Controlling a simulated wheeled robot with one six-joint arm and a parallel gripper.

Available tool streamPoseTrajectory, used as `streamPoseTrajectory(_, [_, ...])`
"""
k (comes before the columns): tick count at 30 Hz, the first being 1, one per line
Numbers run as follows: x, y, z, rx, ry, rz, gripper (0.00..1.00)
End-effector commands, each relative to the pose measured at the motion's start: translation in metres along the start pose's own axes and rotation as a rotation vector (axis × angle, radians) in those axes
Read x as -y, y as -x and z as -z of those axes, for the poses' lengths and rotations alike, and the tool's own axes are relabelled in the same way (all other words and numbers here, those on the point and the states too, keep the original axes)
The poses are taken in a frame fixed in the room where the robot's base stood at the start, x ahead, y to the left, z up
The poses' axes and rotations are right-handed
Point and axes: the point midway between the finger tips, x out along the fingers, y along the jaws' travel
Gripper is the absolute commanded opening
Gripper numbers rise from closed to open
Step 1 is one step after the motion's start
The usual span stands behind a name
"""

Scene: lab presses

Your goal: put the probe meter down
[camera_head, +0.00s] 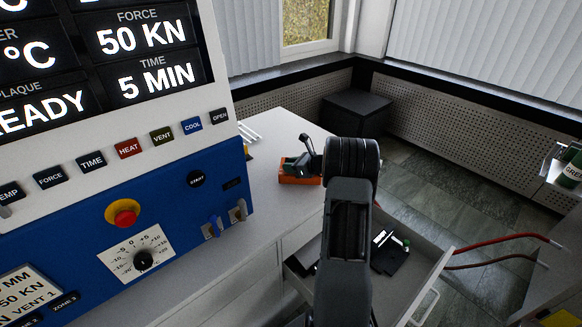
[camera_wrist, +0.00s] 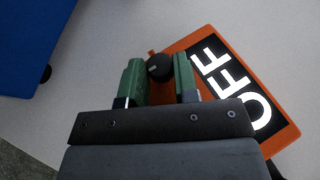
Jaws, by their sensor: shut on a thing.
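The probe meter (camera_wrist: 250,88) is an orange box with a dark display reading "OFF" and a black knob. In the head view the meter (camera_head: 298,180) is at the white counter, beyond the blue press. My gripper (camera_wrist: 159,62) has green fingers on either side of the knob, shut on the meter. In the head view my gripper (camera_head: 301,164) is at the meter's top and my arm hides part of the area. I cannot tell whether the meter's underside touches the counter.
The press (camera_head: 80,230) with its buttons and red knob fills the left. A black box (camera_head: 357,108) stands behind.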

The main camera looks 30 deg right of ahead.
Motion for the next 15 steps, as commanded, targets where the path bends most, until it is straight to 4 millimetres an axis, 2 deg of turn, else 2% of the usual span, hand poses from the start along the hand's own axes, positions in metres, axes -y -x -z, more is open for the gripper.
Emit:
streamPoseTrajectory(11, [0.0004, -0.0019, 0.0047, 0.002, 0.003, 0.002, 0.00])
streamPoseTrajectory(12, [0.0001, -0.0021, 0.0055, 0.001, 0.002, 0.001, 0.30])
streamPoseTrajectory(15, [0.0001, -0.0019, 0.0051, 0.001, 0.001, 0.001, 0.40])
